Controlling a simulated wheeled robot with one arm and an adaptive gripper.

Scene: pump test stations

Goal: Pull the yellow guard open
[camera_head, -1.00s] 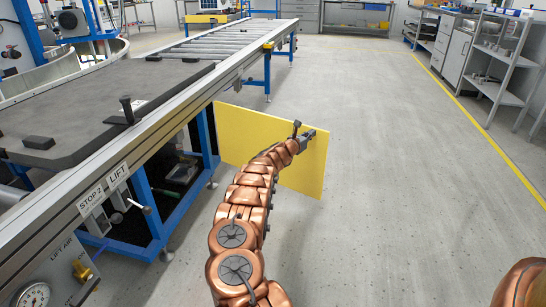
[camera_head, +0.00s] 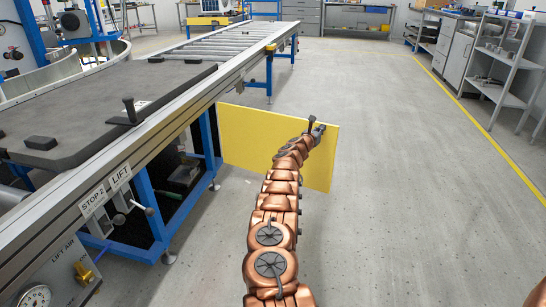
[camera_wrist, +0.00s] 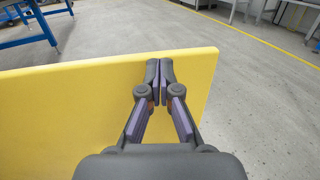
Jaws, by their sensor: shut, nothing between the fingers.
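The yellow guard (camera_head: 262,147) is a flat panel beside the blue frame of the conveyor station. It stands swung out from the frame into the aisle, with the space behind it under the station exposed. My gripper (camera_head: 318,130) is at the upper outer corner of the panel in the head view. In the wrist view my gripper (camera_wrist: 160,82) has its fingertips together in front of the guard (camera_wrist: 80,110), close to its top edge and outer end. Nothing shows between the fingers. I cannot tell whether they touch the panel.
The conveyor station (camera_head: 100,130) with its dark plate and STOP 2 and LIFT labels runs along the left. Rollers (camera_head: 222,42) continue behind. Grey shelving (camera_head: 495,70) stands at the right behind a yellow floor line. The floor between is clear.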

